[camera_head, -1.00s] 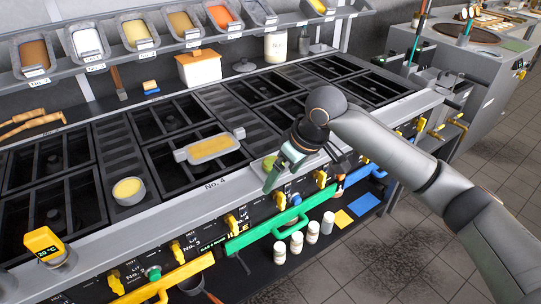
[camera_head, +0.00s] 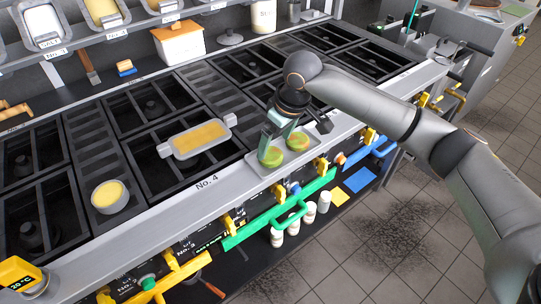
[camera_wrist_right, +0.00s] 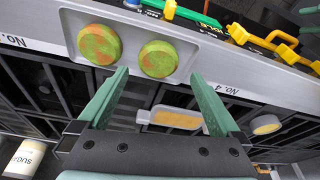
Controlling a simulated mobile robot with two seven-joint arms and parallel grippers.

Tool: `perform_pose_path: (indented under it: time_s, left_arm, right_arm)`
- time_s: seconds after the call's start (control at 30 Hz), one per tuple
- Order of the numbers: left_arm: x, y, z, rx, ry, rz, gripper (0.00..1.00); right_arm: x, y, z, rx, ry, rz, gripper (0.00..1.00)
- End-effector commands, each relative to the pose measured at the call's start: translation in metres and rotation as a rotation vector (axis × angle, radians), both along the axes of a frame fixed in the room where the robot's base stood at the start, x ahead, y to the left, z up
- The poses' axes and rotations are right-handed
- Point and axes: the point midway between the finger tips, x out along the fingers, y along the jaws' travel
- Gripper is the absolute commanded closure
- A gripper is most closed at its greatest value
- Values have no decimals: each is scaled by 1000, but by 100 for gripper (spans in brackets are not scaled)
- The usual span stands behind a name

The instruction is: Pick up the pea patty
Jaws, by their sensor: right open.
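Two round green patties with reddish patches lie side by side on a small light grey tray (camera_head: 287,163) at the stove's front edge. One patty (camera_head: 271,157) is nearer and the other patty (camera_head: 299,141) is to its right; the wrist view shows them as a left patty (camera_wrist_right: 99,44) and a right patty (camera_wrist_right: 158,59). My right gripper (camera_wrist_right: 160,76) is open and empty, with its green fingers spread above the tray. In the wrist view the right patty lies between the fingertips and the left patty outside them. I cannot tell the height gap. My left gripper is not in view.
A handled grey pan of yellow contents (camera_head: 198,137) sits on the grates left of the tray. A round yellow-filled pot (camera_head: 109,196) stands further left. Yellow knobs and a green handle (camera_head: 285,208) run along the stove front. Ingredient bins line the back shelf.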

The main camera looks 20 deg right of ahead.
Motion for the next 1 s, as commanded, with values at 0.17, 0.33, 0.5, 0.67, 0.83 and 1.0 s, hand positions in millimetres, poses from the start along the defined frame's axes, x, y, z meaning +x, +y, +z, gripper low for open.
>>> perform_pose_path:
  time_s: [0.17,0.33,0.5,0.67,0.83,1.0]
  left_arm:
    - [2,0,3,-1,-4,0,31]
    - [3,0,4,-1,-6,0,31]
    - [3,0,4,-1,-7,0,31]
    - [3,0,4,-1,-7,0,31]
    - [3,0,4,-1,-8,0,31]
    - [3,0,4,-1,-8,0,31]
  right_arm:
    - [5,1,-23,-2,4,-2,0]
    - [10,4,-45,0,2,1,0]
    - [12,4,-50,-1,-1,1,0]
    - [12,4,-50,-1,-1,1,3]
    - [12,4,-50,-1,-1,1,22]
    - [12,4,-49,-1,-1,1,42]
